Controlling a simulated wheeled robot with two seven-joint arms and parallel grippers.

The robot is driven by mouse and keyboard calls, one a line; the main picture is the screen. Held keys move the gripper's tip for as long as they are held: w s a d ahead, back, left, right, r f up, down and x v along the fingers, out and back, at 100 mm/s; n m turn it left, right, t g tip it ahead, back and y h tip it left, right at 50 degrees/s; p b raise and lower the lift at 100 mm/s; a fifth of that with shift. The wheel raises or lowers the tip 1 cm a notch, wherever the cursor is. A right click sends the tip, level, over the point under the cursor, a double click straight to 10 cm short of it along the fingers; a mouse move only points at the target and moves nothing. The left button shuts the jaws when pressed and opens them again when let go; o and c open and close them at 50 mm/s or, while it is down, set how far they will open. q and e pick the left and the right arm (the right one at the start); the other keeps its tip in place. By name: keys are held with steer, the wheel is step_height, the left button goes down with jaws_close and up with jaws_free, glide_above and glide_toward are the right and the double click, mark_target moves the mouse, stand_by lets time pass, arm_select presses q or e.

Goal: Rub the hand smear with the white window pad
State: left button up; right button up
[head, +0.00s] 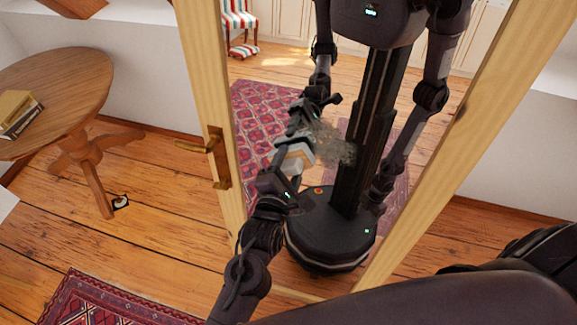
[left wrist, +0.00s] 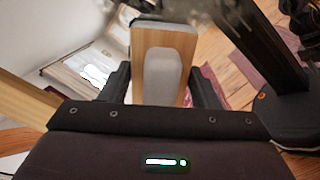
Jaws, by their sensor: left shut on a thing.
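The hand smear (head: 335,145) is a cloudy grey patch on the mirror glass of a wood-framed door. My left gripper (head: 285,168) is shut on the white window pad (head: 299,156), just left of and slightly below the smear's middle. In the left wrist view the pad (left wrist: 164,75) shows a wooden back and a grey grip between the fingers (left wrist: 160,85). Part of the smear (left wrist: 195,10) shows beyond the pad's top edge. I cannot tell whether the pad touches the glass. My right gripper itself is out of view; only its arm shows at the bottom right.
The door frame (head: 203,90) has a brass handle (head: 208,146) left of the pad. The glass reflects my own body, a rug and a striped chair (head: 238,20). A round wooden table (head: 75,75) with books (head: 18,112) stands at left. A patterned rug (head: 105,303) lies at bottom left.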

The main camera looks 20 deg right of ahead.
arm_select(q)
steer(key=shift+w+d, duration=0.25)
steer(key=shift+w, duration=0.1)
steer(key=shift+s+d, duration=0.1)
